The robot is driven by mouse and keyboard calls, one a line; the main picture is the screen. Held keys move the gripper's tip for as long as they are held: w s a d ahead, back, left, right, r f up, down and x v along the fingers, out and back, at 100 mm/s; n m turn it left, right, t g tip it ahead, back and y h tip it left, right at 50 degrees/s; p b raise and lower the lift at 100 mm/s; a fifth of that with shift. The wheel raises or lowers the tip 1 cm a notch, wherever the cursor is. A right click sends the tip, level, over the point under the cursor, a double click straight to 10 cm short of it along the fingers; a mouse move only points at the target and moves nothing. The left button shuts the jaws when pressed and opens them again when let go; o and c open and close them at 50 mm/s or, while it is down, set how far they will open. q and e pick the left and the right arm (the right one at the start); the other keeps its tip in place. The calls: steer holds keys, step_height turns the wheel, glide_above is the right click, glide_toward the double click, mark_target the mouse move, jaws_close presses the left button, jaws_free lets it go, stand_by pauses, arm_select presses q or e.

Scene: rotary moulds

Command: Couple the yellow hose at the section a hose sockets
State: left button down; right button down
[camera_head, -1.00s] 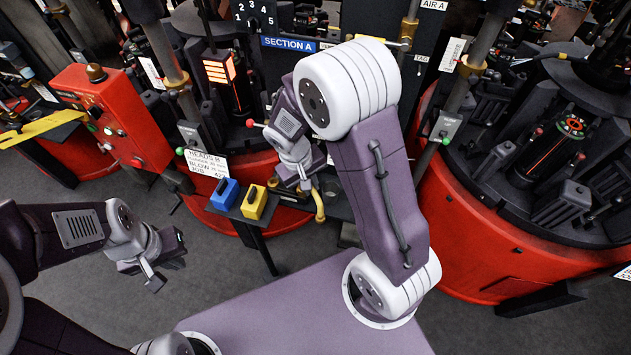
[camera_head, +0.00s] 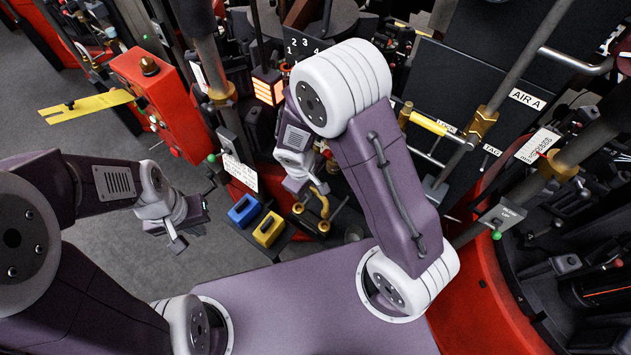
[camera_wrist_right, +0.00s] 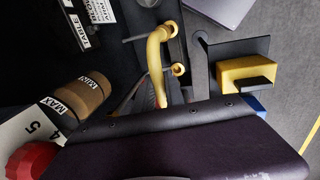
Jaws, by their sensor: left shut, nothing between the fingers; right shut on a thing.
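The yellow hose (camera_head: 320,189) is a short curved piece below my right gripper (camera_head: 306,186) in the camera_head view. In the right wrist view the hose (camera_wrist_right: 155,62) bends, with its lower end close to the dark edge of my gripper. My right gripper is shut on the hose; the fingers themselves are mostly hidden. Two brass socket rings, an upper one (camera_wrist_right: 171,28) and a lower one (camera_wrist_right: 178,69), show beside the hose in the wrist view. My left gripper (camera_head: 176,243) is shut and empty, over the floor at left.
A blue block (camera_head: 244,210) and a yellow block (camera_head: 268,230) stand on a dark shelf beside the hose. A red control box (camera_head: 165,105) with a yellow arm (camera_head: 88,106) stands at back left. Machine levers and rods crowd the right. Grey floor is free at left.

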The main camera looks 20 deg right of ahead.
steer(key=shift+w, duration=0.15)
steer(key=shift+s+a+f, duration=0.1)
steer(key=shift+s+f, duration=0.1)
steer(key=shift+f+b, duration=0.25)
steer(key=shift+b, duration=0.2)
steer(key=shift+f+b, duration=1.85)
steer(key=shift+f, duration=0.3)
steer(key=shift+f+b, duration=0.15)
steer(key=shift+b, duration=0.2)
steer(key=shift+f, duration=0.1)
steer(key=shift+f+b, duration=1.55)
steer(key=shift+b, duration=0.2)
